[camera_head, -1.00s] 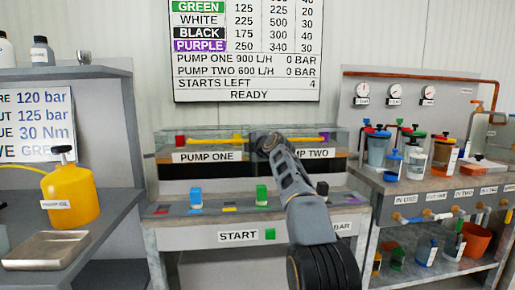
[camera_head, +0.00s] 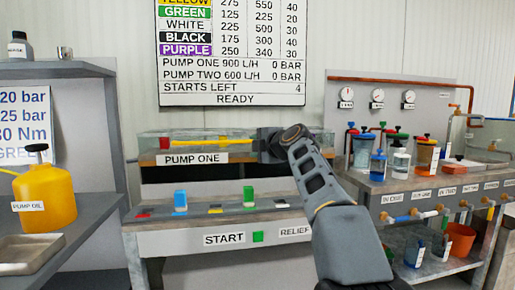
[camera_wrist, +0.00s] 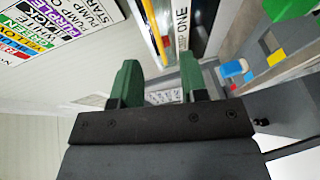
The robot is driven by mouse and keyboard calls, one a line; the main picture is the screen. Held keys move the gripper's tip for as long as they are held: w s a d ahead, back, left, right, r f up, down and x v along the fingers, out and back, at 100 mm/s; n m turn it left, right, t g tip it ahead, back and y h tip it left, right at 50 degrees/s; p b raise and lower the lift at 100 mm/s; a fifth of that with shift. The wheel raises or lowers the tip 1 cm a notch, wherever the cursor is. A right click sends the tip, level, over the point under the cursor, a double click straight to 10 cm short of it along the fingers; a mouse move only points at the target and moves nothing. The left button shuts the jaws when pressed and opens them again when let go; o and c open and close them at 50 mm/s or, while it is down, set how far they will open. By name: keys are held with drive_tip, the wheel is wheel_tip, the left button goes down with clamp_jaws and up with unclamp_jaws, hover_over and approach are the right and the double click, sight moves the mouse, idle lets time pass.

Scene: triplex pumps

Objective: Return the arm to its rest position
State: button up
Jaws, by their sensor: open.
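My arm (camera_head: 345,215) reaches up and forward in the head view, its far end in front of the pump bench. My gripper shows in the wrist view (camera_wrist: 158,78), with two green fingers set apart and nothing between them. In the head view the fingers cannot be made out. The wrist view is tilted on its side and shows the pump bench beyond the fingers.
The pump bench (camera_head: 190,243) stands ahead with a blue block (camera_head: 180,200) and a green block (camera_head: 249,196). A shelf with a yellow oil can (camera_head: 45,195) is at left. A side bench with several containers (camera_head: 400,160) is at right.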

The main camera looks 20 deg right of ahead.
idle(0.4)
drive_tip(key=s+a+r+m+g+p, duration=0.25)
drive_tip(key=s+a+m+p, duration=0.2)
drive_tip(key=p, duration=0.65)
drive_tip(key=s+a+r+m+g+p, duration=0.2)
drive_tip(key=s+a+m+g+p, duration=0.25)
drive_tip(key=p, duration=0.75)
drive_tip(key=s+m+g+h+p, duration=0.3)
drive_tip(key=s+m+p, duration=0.7)
drive_tip(key=s+p, duration=0.9)
drive_tip(key=shift+s+d+f+m+g+h, duration=0.3)
drive_tip(key=shift+s+m+g, duration=0.1)
drive_tip(key=shift+s+g, duration=0.65)
